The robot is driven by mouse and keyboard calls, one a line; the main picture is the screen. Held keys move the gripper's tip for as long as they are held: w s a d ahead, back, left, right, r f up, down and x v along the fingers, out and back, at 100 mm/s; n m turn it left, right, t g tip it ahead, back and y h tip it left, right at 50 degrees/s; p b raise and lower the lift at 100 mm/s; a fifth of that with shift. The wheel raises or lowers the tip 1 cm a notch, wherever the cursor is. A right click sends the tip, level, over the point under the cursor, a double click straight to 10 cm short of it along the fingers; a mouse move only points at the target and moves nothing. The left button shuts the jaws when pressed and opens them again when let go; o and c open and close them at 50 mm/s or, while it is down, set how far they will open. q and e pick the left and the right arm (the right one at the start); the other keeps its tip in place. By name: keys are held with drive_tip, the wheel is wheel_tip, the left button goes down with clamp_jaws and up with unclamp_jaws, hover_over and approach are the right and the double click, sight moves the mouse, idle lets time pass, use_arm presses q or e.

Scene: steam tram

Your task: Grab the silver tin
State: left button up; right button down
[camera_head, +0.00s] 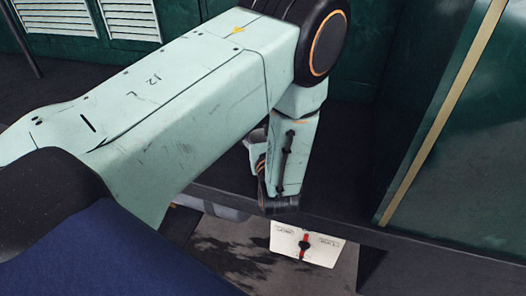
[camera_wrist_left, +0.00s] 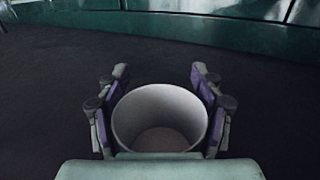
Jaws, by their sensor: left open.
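A pale grey, round, open-topped container, which looks like the silver tin (camera_wrist_left: 160,97), stands upright on the dark floor in the left wrist view. My left gripper (camera_wrist_left: 159,76) is open, with one purple-padded finger on each side of it. The container looks empty inside. Its lower part is hidden by my gripper, and I cannot tell whether the fingers touch it. In the head view my left arm reaches in from the left and hides the tin and most of the gripper. My right gripper is not in view.
A white box with a red and black clasp (camera_head: 305,243) sits below the dark ledge in the head view. A green panel with a tan edge strip (camera_head: 440,115) rises at the right. White louvred vents (camera_head: 130,18) are on the far green wall. Dark floor around the container is clear.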

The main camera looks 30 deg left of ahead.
use_arm(q)
drive_tip(key=shift+s+r, duration=0.1)
drive_tip(key=shift+r, duration=0.1)
drive_tip(key=shift+f, duration=0.15)
drive_tip(key=c, duration=1)
drive_tip(key=shift+c, duration=0.7)
